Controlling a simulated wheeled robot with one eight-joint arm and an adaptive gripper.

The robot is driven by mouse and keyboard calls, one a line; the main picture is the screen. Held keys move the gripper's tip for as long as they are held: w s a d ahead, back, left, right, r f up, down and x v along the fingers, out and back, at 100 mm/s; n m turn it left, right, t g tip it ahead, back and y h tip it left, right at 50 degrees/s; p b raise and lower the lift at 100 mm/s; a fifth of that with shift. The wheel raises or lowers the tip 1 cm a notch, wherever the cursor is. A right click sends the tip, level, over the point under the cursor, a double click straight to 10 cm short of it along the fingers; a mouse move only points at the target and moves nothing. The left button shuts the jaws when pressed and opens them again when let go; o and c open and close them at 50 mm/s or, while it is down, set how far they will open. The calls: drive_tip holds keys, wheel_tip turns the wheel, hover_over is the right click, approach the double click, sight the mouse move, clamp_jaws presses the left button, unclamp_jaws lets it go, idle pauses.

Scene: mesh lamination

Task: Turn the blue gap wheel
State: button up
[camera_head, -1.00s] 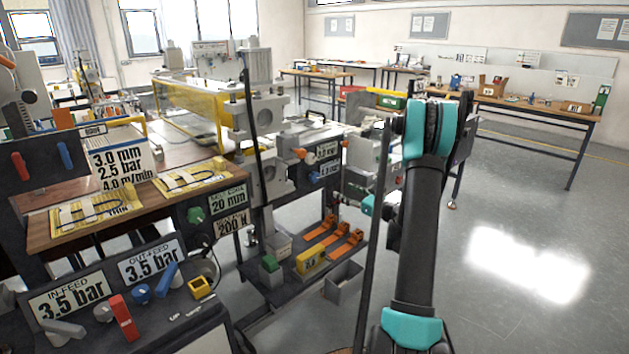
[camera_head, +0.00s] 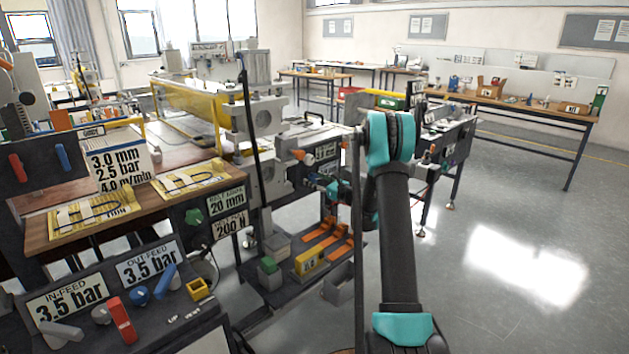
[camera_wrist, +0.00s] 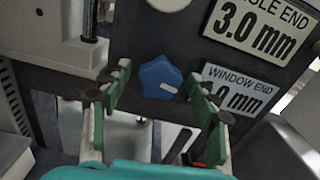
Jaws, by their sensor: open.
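The blue gap wheel (camera_wrist: 158,80) is a lobed knob with a small white mark, on the dark panel in the wrist view. My gripper (camera_wrist: 160,92) is open, with one green-padded finger to the left of the wheel and one to the right. The wheel appears between the fingertips in the picture, with a gap on each side; I cannot tell the remaining depth to it. In the head view my gripper is at the machine's front, and the wheel cannot be made out clearly.
The "3.0 mm" plate (camera_wrist: 258,28) and a pale round knob (camera_wrist: 168,3) are above the wheel. A lower shelf (camera_head: 285,292) holds orange-handled tools and a yellow block (camera_head: 308,262). Open floor (camera_head: 500,250) lies to the right.

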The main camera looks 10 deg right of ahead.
drive_tip(key=shift+w+a, duration=0.25)
drive_tip(key=shift+w, duration=0.1)
drive_tip(key=shift+c, duration=0.2)
drive_tip(key=c, duration=1.1)
drive_tip(key=shift+n, duration=0.3)
drive_tip(key=n, duration=0.4)
drive_tip(key=shift+n, duration=0.3)
drive_tip(key=shift+s+n, duration=0.1)
drive_tip(key=shift+n, duration=2.2)
